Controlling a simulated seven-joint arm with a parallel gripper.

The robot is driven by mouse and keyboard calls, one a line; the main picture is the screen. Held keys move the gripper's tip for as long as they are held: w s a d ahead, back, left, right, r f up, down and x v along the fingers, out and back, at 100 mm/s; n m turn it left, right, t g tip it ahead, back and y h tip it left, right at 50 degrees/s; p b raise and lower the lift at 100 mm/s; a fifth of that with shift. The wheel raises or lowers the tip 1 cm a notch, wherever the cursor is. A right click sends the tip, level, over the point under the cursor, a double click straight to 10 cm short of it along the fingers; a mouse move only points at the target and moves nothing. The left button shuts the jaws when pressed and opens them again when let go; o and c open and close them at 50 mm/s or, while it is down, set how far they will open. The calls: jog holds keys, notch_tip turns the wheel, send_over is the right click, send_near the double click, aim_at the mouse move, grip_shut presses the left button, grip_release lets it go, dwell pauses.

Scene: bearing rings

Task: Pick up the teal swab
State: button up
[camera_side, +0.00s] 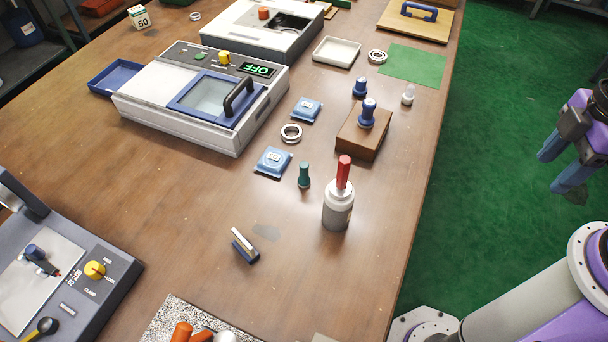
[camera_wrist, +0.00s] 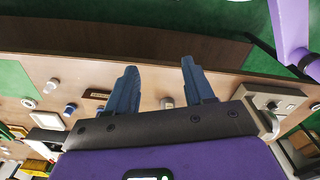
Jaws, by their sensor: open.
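The teal swab (camera_side: 304,175) is a small dark-teal piece with a rounded top and narrower waist. It stands upright on the wooden table in the side view, just left of a grey-white bottle (camera_side: 338,208) with a red top. My gripper (camera_side: 548,170) is at the right of the side view, beyond the table's edge and over the green floor, well apart from the swab. Its two blue fingers are spread and empty. They also show in the wrist view (camera_wrist: 159,66), with nothing between them. I cannot make out the teal swab in the wrist view.
A brown block (camera_side: 361,140) with a blue-knobbed piece stands behind the bottle. Blue square packets (camera_side: 273,162) and a metal ring (camera_side: 291,133) lie behind the swab. A small dark-blue and white piece (camera_side: 244,246) lies in front. Table around the swab's front left is clear.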

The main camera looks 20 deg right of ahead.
jog(key=w+a+f+t+y, duration=0.25)
jog(key=w+a, duration=0.25)
jog(key=w, duration=0.3)
jog(key=w+a+f+t+y, duration=0.1)
jog(key=w+a+f, duration=0.4)
jog(key=w, duration=0.4)
jog(key=n+y, duration=0.2)
jog(key=y, duration=0.7)
send_near(308, 164)
jog(key=shift+t, duration=0.25)
jog(key=x, duration=0.7)
jog(key=shift+w+a+r, duration=0.1)
jog(key=shift+a+r, duration=0.05)
jog(key=shift+a, duration=0.25)
jog(key=x, duration=0.4)
jog(key=shift+s+d+f, duration=0.1)
jog(key=shift+s+f, duration=0.1)
jog(key=shift+f, duration=0.1)
jog(key=shift+w+a+f, duration=0.15)
jog(key=shift+a+f, duration=0.05)
jog(key=shift+a, duration=0.3)
jog(key=shift+c, duration=0.3)
grip_shut()
